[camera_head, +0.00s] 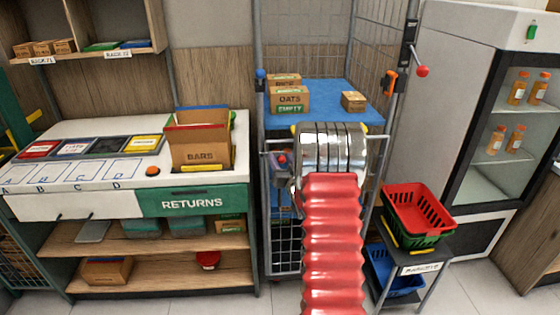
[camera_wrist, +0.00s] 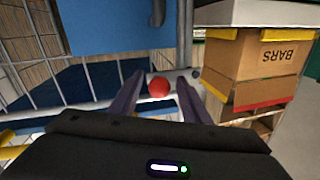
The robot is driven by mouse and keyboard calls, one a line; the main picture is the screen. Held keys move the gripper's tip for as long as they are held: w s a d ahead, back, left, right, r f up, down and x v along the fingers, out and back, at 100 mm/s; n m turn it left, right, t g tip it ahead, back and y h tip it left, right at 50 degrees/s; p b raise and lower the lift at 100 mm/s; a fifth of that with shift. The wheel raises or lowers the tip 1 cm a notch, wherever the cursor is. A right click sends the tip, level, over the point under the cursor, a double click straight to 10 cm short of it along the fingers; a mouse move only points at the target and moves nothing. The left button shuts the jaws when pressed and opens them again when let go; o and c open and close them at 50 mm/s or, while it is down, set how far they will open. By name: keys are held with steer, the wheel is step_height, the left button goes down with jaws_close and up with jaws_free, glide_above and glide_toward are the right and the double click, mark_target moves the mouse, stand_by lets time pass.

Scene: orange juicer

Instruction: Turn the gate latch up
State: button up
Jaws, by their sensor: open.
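The cage (camera_head: 283,245) has a low front gate with bars. A red ball knob (camera_wrist: 159,87), apparently the gate latch's handle, shows in the wrist view in front of a grey horizontal bar. My gripper (camera_wrist: 160,80) is open, with one dark finger on each side of the knob; I cannot tell whether either touches it. In the head view my gripper (camera_head: 280,161) is at the cage's left front, partly hidden by my silver and red arm. The latch is mostly hidden there.
Another red-knobbed lever (camera_head: 422,71) is on the cage's right post. The blue shelf (camera_head: 330,92) holds cartons, including an OATS box (camera_head: 290,101). A BARS box (camera_head: 200,145) stands on the returns counter to the left.

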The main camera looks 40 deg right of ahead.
steer(key=shift+c, duration=0.5)
steer(key=shift+w+a, duration=0.15)
steer(key=c, duration=0.9)
steer(key=shift+a, duration=0.2)
jaws_close()
steer(key=shift+d, duration=0.2)
